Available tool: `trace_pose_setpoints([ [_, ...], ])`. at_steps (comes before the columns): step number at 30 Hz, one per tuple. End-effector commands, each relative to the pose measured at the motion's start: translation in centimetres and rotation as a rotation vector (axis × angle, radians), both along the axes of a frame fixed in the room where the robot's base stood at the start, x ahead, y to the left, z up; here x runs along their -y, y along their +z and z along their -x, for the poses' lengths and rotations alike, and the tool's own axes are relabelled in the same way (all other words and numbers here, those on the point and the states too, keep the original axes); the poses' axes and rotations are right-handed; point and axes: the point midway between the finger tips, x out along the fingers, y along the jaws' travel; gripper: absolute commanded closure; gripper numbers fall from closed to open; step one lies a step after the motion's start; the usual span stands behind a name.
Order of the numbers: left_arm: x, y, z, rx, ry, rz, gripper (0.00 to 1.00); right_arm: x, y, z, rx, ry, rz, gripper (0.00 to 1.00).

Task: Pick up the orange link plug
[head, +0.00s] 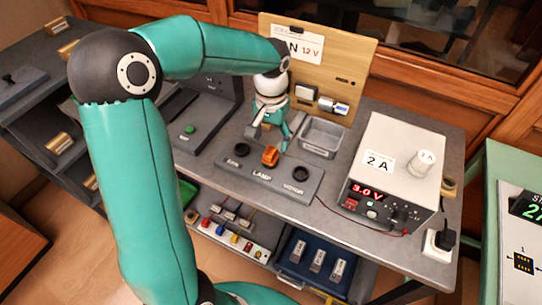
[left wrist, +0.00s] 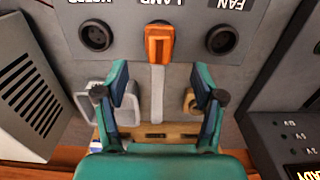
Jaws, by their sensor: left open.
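The orange link plug (head: 270,156) stands in the middle socket, labelled LAMP, of a grey socket panel (head: 247,171) on the bench. In the left wrist view the orange link plug (left wrist: 160,45) is upper middle, between two empty round sockets. My left gripper (head: 280,137) is open and just behind the plug in the head view. In the left wrist view its two fingers (left wrist: 160,82) are spread apart, with the plug beyond their tips, roughly centred between them. Nothing is held. My right gripper is not in view.
A grey open tray (head: 322,138) sits right of the gripper. A power supply reading 3.0 V (head: 385,170) stands further right. A wooden board (head: 345,50) with a sign rises behind. A dark box with a green button (head: 190,128) is left. Shelves below hold small parts.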

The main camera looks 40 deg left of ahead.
Motion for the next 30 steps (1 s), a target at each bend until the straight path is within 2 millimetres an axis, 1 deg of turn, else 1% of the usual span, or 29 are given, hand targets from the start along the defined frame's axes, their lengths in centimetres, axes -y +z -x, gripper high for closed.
trace_pose_setpoints([
  [5,0.1,-1.3,0.3,-0.003,0.000,0.000,0.31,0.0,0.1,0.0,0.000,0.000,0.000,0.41],
  [9,0.4,-3.3,0.8,-0.004,-0.001,0.001,0.31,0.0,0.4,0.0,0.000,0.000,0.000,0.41],
  [12,0.4,-4.6,0.7,-0.002,0.000,0.000,0.31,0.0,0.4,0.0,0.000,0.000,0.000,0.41],
  [15,0.4,-5.2,0.6,0.000,0.000,0.000,0.31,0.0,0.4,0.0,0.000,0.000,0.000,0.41],
  [21,0.4,-5.3,0.6,0.001,0.000,0.000,0.31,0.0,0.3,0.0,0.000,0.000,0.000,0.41],
  [22,0.4,-5.3,0.6,0.001,-0.001,0.000,0.33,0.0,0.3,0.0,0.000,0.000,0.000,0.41],
  [23,0.4,-5.3,0.6,0.001,-0.001,0.000,0.38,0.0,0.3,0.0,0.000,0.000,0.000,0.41],
  [30,0.4,-5.3,0.6,0.001,-0.001,0.000,0.78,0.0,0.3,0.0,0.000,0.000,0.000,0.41],
])
